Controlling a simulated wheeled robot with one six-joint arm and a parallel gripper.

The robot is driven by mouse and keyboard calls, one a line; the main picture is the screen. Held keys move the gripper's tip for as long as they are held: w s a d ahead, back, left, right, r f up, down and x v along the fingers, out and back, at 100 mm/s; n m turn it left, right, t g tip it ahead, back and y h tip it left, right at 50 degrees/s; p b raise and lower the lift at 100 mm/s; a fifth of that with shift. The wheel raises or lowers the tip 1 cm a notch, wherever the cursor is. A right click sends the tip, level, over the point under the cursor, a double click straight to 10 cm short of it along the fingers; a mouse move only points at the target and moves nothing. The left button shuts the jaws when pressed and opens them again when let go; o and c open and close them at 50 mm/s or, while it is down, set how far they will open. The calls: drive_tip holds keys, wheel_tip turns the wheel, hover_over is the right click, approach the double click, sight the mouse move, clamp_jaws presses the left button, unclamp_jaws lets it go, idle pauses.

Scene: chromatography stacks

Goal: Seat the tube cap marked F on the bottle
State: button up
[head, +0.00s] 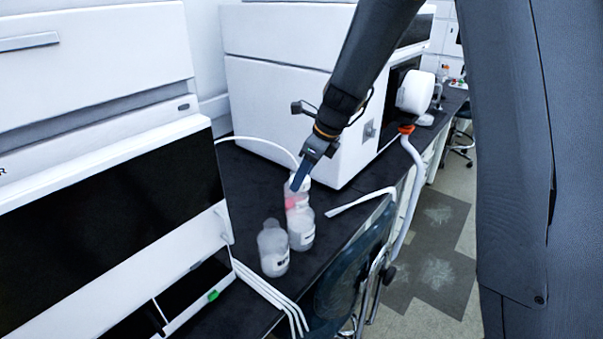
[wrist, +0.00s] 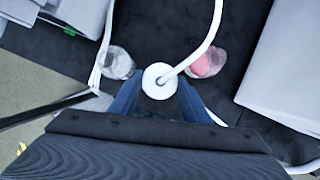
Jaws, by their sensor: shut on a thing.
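My gripper (head: 296,187) has blue fingers and is shut on a round white tube cap (wrist: 160,80). A white tube rises from the cap's middle. No letter on the cap is readable. In the head view the cap is mostly hidden by the fingers. Three bottles stand close together on the dark bench: a clear one (head: 273,250) at front left, a second (head: 301,232) in the middle, and one with pink content (head: 292,202) behind it. In the wrist view, a clear bottle (wrist: 118,64) is left of the cap and the pink one (wrist: 205,63) right. Whether the cap touches a bottle cannot be told.
A white instrument (head: 285,110) stands behind the bottles, and another with a dark front (head: 110,200) at left. White tubes (head: 262,287) lie along the bench's front edge. A chair (head: 352,270) stands at that edge. A thicker white hose (head: 413,180) hangs at right.

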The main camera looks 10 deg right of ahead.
sight(300, 201)
drive_tip(key=shift+w+d+f+b, duration=0.1)
drive_tip(key=shift+d+f+b, duration=0.05)
drive_tip(key=shift+f+b, duration=2)
drive_tip(key=shift+b, duration=0.25)
drive_tip(key=shift+p, duration=0.85)
drive_tip(key=shift+f, duration=0.15)
drive_tip(key=shift+f+b, duration=0.45)
drive_tip(key=shift+f, duration=0.3)
drive_tip(key=shift+f, duration=0.5)
drive_tip(key=o, duration=1.5)
drive_tip(key=shift+o, duration=0.3)
